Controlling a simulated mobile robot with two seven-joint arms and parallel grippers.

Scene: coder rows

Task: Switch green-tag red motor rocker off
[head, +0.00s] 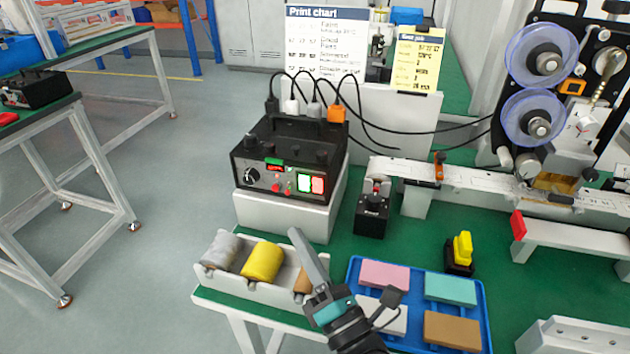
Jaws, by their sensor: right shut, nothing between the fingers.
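The black control box (285,178) stands on a white block near the table's left side. I cannot tell which way the rocker is tipped. A knob, small red buttons and a lit green and red pair (310,184) share the front face. My right gripper (297,236) comes up from the bottom edge, shut and empty. Its tips appear below and in front of the box, apart from it. My left gripper is not in view.
A white bin (245,286) with grey and yellow rolls is left of my right gripper. A blue tray (485,325) with coloured blocks is on its right. Black cables run behind the box.

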